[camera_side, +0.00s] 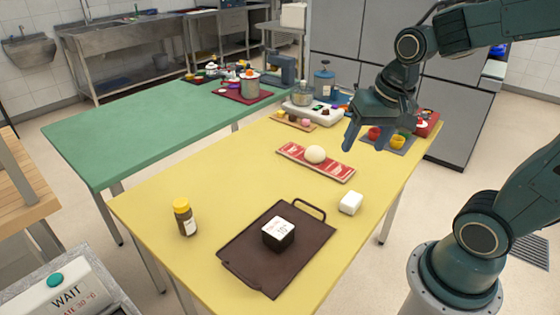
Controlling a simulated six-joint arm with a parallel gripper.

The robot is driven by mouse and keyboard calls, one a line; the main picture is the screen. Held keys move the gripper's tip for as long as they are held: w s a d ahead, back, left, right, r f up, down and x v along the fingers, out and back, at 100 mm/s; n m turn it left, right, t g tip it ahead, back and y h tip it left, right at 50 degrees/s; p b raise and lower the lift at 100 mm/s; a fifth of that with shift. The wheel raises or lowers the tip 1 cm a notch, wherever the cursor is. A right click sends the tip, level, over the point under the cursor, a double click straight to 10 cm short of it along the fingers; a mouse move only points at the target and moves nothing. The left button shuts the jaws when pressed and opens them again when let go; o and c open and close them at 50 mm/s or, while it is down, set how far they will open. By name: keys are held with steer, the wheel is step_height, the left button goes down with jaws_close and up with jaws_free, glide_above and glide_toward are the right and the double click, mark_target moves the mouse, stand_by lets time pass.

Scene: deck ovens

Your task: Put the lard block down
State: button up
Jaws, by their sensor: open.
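A small white block (350,203), which looks like the lard block, lies on the yellow table (190,267) just right of the dark brown tray (240,256). It sits apart from the tray and nothing holds it. My gripper (365,138) is open and empty. It hangs in the air above the far right part of the table, up and behind the white block in the picture.
A black cube with a white marked top (279,233) stands on the tray. A pale dough ball (315,154) rests on a red patterned strip (338,171). A yellow-capped bottle (184,217) stands at left. Several small items crowd the far end. The table's middle left is clear.

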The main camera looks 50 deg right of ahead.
steer(key=s+a+r+n+t, duration=0.2)
steer(key=s+a+r+n, duration=0.2)
steer(key=s+n, duration=0.2)
steer(key=shift+s+a+r+n+y, duration=0.2)
steer(key=shift+s+a+n+y, duration=0.15)
steer(key=shift+n, duration=0.45)
steer(key=shift+w, duration=0.1)
stand_by(0.6)
